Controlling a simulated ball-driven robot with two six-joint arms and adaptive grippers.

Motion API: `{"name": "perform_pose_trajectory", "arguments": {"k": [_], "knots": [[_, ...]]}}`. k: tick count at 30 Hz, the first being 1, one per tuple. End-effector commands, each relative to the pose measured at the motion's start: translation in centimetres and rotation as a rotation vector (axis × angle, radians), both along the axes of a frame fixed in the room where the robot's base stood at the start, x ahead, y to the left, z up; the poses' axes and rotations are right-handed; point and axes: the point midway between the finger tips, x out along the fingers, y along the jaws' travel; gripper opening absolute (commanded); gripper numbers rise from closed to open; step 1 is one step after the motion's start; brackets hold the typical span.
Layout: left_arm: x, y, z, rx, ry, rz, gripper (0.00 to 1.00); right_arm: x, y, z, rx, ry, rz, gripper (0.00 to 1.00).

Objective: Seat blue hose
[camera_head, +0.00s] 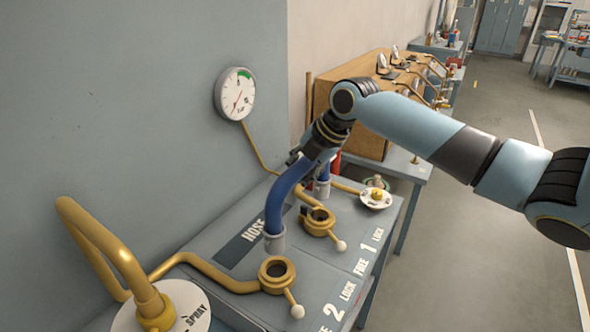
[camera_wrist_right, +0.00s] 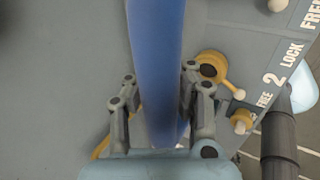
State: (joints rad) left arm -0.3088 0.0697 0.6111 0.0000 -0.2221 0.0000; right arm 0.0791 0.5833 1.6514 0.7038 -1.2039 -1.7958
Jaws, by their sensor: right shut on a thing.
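The blue hose (camera_head: 280,197) is a bent tube with a grey metal end collar (camera_head: 274,242). My right gripper (camera_head: 311,160) is shut on it, and the hose runs between the fingers in the right wrist view (camera_wrist_right: 156,70). The collar hangs just behind the brass ring socket by the number 2 (camera_head: 277,275); whether it touches anything is unclear. A second blue section with a grey collar (camera_head: 322,188) shows behind, near the brass socket by the number 1 (camera_head: 318,222). Whether it joins the held hose is hidden. My left gripper is not in view.
Both sockets have levers with pale knobs (camera_head: 297,312) and sit on a grey bench marked FREE and LOCK. A thick brass pipe (camera_head: 105,260) rises at left beside a white SPRAY disc (camera_head: 185,300). A gauge (camera_head: 235,93) is on the wall. A small valve disc (camera_head: 376,198) lies at right.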

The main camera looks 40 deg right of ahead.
Motion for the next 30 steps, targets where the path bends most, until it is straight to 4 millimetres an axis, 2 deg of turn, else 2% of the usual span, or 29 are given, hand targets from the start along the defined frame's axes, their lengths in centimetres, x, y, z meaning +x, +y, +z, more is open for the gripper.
{"name": "perform_pose_trajectory", "arguments": {"k": [5,11,24,30], "knots": [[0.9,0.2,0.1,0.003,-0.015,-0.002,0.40,0.1,0.0,0.1,-0.005,0.015,0.001,0.00],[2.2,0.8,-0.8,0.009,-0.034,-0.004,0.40,0.0,0.0,-1.2,-0.004,0.015,0.000,0.00],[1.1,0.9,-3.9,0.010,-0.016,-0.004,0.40,0.1,0.0,-5.3,-0.004,0.015,0.000,0.00],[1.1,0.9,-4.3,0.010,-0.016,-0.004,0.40,0.1,0.0,-5.8,-0.004,0.015,0.000,0.00]]}}
